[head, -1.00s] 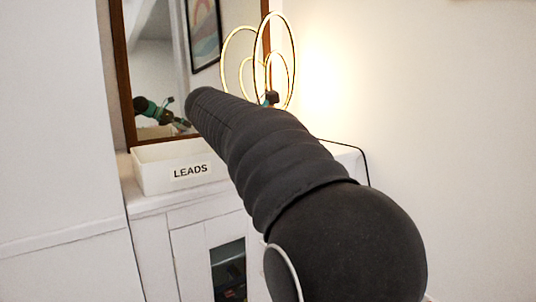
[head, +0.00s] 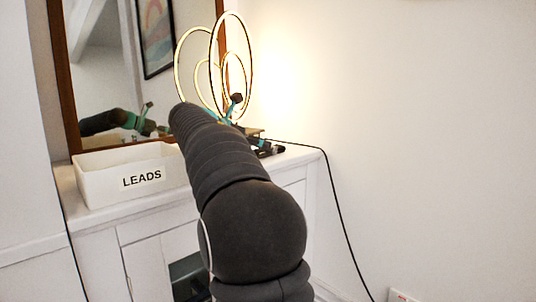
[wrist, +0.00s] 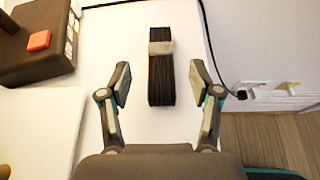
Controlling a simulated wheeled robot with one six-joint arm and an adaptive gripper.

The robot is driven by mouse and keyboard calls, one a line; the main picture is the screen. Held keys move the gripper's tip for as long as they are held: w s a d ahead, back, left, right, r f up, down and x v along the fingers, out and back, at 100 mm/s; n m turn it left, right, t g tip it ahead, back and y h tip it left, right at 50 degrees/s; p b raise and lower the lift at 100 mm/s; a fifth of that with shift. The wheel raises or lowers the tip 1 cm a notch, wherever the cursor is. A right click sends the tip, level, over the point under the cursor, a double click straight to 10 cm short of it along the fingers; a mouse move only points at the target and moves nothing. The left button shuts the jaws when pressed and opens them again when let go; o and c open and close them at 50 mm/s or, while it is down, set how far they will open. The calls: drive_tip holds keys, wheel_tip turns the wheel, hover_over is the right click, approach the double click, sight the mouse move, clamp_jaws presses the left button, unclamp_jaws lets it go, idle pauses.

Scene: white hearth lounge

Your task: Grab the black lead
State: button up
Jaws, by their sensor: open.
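In the wrist view a black lead (wrist: 160,85), bundled into a long flat block with a grey band (wrist: 160,48) around it, lies on the white cabinet top. My gripper (wrist: 160,67) is open and empty. Its two fingers stand apart on either side of the bundle in the picture, with a clear gap on each side; I cannot tell how high they are above it. In the head view my arm hides most of the gripper and the bundle. A white box labelled LEADS (head: 130,183) stands on the cabinet, left of my arm.
A brown base with a red square (wrist: 35,42) sits upper left in the wrist view. A thin black cable (head: 335,200) runs over the cabinet's right edge and down the wall. A lit ring lamp (head: 250,65) stands before the mirror (head: 105,85).

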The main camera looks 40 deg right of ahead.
sight(276, 149)
drive_tip(key=shift+b+x, duration=0.65)
drive_tip(key=shift+x, duration=2)
drive_tip(key=shift+a, duration=0.1)
clamp_jaws()
